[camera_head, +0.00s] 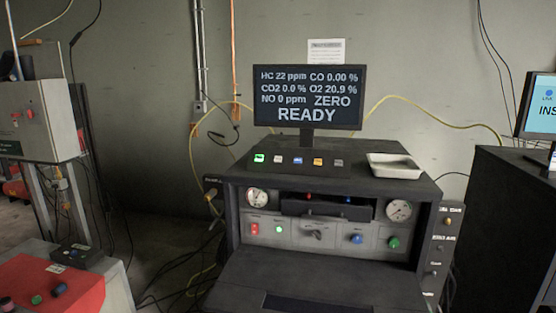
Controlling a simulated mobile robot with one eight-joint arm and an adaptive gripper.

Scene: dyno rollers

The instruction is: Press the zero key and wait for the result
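A monitor (310,97) stands on a dark analyser cabinet (232,262) in the middle of the view. Its screen reads HC 22 ppm, CO 0.00 %, CO2 0.0 %, O2 20.9 %, NO 0 ppm, ZERO and READY. A row of small keys lies on the cabinet top below the screen: a green key (259,158), a white key (279,159), a blue key (298,160), an orange key (318,162) and a dark grey key (338,163). Their markings are too small to read, so I cannot tell which is zero. My gripper is not in view.
A white tray (394,166) sits on the cabinet top, right of the keys. The front panel holds gauges (399,210), a red switch (255,229) and knobs (356,238). A red-topped unit (80,285) stands at lower left, a black cabinet (505,235) at right. Cables hang behind.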

